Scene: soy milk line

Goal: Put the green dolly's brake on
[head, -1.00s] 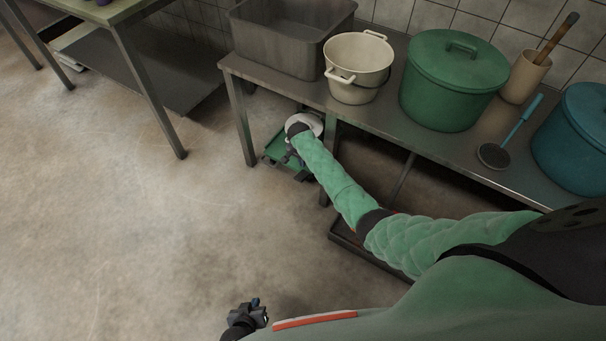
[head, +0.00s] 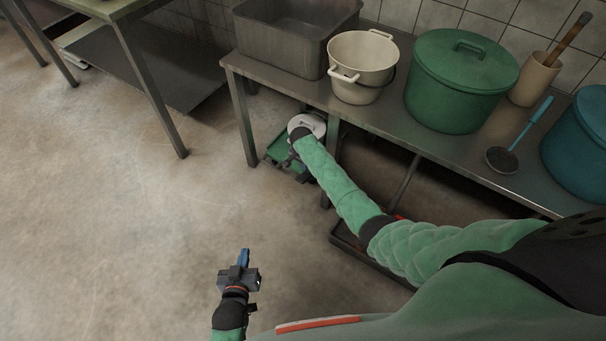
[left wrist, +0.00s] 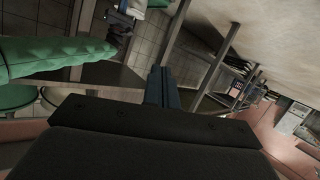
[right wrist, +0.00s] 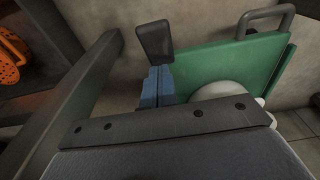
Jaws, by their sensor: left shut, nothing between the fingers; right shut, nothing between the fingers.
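The green dolly (head: 279,150) stands on the floor beneath the left end of the steel table, with a pale round thing (head: 315,123) on it. In the right wrist view the dolly's green deck (right wrist: 235,65) fills the upper right. A dark pedal-like block (right wrist: 154,40) sticks up beside its edge. My right gripper (right wrist: 160,86) is shut and empty, its blue fingertips just below that block; whether they touch it I cannot tell. In the head view my right forearm partly hides the dolly. My left gripper (head: 243,257) is shut and empty above the open floor.
The steel table (head: 300,93) bears a grey basin (head: 285,45), a cream pot (head: 358,65) and a green lidded pot (head: 455,90). Its leg (head: 244,120) stands left of the dolly. An orange perforated thing (right wrist: 10,58) is at left. The floor on the left is clear.

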